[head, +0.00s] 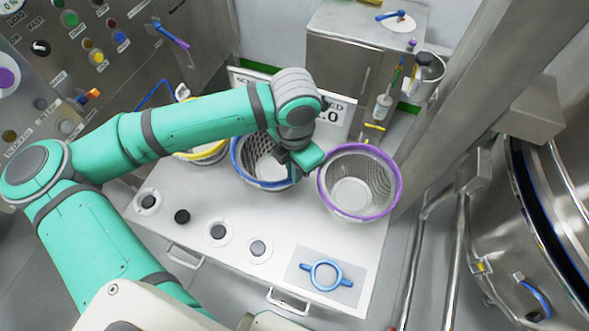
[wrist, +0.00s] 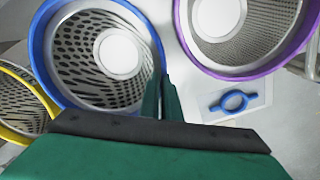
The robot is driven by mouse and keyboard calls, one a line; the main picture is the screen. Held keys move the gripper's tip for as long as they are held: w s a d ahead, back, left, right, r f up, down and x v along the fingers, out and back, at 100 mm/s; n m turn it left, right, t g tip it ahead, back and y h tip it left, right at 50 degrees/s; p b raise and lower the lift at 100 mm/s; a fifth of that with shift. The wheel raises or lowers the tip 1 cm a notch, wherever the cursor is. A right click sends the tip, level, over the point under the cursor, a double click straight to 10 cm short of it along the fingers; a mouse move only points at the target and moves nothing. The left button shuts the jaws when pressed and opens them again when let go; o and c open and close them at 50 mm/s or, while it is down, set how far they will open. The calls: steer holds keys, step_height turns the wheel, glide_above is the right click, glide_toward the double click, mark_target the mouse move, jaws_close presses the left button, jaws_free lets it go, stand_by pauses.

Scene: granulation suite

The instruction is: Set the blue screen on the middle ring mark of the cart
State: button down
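The blue screen (head: 240,165) is a perforated metal basket with a blue rim, in the middle of the cart's (head: 330,243) back row. It fills the upper left of the wrist view (wrist: 48,65). My gripper (head: 291,170) is at the right side of its rim. In the wrist view the fingers (wrist: 162,88) are close together with the rim's edge between them, so they look shut on it. The screen looks upright; I cannot tell whether its base touches the cart. The middle ring mark is not visible and may be hidden beneath it.
A purple-rimmed screen (head: 396,190) stands close on the right, a yellow-rimmed one (head: 205,155) on the left. Several dark knobs on white discs line the cart's front left. A blue ring clamp (head: 326,275) lies on a grey plate at the front right. A sign stands behind.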

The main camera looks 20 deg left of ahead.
steer(key=c, duration=1.9)
jaws_free()
steer(key=shift+w, duration=0.1)
steer(key=shift+r, duration=0.35)
step_height(320, 180, up, 10)
steer(key=shift+d+r, duration=0.1)
steer(key=shift+w, duration=0.1)
